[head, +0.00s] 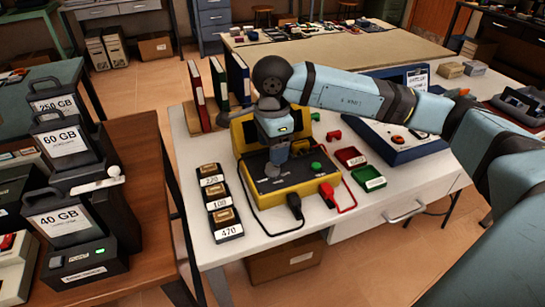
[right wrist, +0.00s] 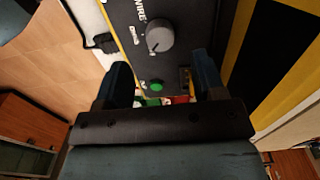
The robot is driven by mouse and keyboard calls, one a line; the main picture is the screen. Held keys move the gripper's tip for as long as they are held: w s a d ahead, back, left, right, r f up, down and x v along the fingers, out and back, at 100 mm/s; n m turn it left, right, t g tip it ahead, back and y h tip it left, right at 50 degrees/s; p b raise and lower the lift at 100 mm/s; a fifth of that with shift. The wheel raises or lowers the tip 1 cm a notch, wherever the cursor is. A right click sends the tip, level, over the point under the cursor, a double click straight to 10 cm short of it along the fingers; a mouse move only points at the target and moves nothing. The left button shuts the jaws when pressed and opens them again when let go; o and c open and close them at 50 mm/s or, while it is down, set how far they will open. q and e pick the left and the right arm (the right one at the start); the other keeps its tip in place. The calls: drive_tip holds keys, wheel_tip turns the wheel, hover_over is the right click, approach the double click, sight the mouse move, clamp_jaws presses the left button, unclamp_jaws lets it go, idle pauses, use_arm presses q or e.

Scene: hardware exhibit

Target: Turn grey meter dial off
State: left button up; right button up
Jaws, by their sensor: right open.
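The grey meter dial (right wrist: 160,36) is a round knob with a pale pointer mark on the dark panel of the yellow-edged meter (head: 298,185). In the right wrist view it lies just beyond and between the two fingertips of my right gripper (right wrist: 163,68), which is open with nothing between its fingers. In the head view my right gripper (head: 277,148) hangs over the meter's panel and hides much of the dial area. A green button (right wrist: 156,86) is on the same panel. My left gripper is not in view.
Black and red plugs with cables are at the meter's front edge. Resistor blocks marked 220, 100 and 470 (head: 221,203) stand left of it. Red and green trays (head: 369,178) and a blue device (head: 395,140) are to the right. Binders (head: 218,85) stand behind.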

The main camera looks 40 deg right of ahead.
use_arm(q)
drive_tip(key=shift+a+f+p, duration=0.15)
drive_tip(key=shift+p, duration=0.3)
use_arm(e)
wheel_tip(320, 180, up, 8)
drive_tip(key=shift+r, duration=0.15)
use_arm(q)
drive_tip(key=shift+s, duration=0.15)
use_arm(e)
drive_tip(key=shift+s, duration=0.1)
